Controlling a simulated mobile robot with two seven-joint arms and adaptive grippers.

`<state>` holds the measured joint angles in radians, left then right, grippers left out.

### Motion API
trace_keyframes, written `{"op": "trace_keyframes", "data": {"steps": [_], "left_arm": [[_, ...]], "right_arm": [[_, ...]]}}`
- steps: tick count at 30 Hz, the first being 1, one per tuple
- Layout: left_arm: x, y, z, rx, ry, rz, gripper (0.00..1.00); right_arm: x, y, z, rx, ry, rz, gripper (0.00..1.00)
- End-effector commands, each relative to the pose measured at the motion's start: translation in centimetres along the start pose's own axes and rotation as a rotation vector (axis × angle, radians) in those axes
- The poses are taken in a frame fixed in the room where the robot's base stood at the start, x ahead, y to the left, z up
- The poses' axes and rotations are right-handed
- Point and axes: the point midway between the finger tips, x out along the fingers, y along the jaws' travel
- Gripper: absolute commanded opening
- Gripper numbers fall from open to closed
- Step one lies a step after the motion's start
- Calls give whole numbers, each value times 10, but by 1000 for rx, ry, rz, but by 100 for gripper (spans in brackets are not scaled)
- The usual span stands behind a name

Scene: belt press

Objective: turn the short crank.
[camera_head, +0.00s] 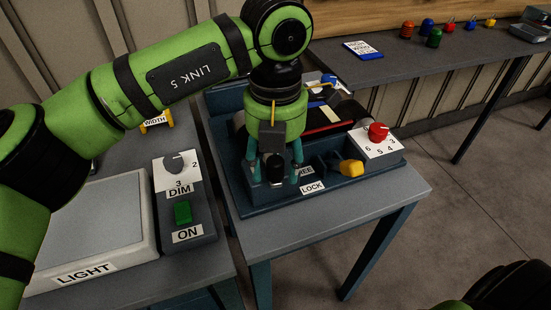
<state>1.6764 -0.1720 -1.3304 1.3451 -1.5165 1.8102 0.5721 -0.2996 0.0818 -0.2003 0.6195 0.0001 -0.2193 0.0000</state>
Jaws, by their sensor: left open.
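My left gripper (274,178) points down over the front left of the blue belt press (400,160). Its two teal fingers are apart. A dark knob (276,167) shows between the fingers; it may be the handle of the short crank, but the gripper hides its arm and base. I cannot tell whether the fingers touch it. A lever with a yellow grip (350,168) sits just right of the gripper, by the partly covered FREE and LOCK labels (312,188). My right gripper is out of view.
A red dial (378,132) stands on the press's right side. To the left are a light box (85,235), a DIM knob (173,165) and a green ON button (183,213). A back bench (400,65) holds several coloured knobbed pieces. The press table's front edge (330,225) is clear.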

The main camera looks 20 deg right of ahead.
Motion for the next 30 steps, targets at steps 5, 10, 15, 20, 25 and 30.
{"op": "trace_keyframes", "data": {"steps": [5,10,15,20,25,30], "left_arm": [[-14,1,1,-2,-4,2,52],[-48,0,1,-3,-4,3,52],[-84,0,1,-3,-3,3,52],[-108,0,1,-2,-2,2,52],[-119,0,0,0,1,0,52],[-120,0,0,1,1,0,52]], "right_arm": [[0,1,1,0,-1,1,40],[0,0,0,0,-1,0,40],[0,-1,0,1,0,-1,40],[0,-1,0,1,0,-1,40],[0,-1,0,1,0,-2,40],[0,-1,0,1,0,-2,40]]}}
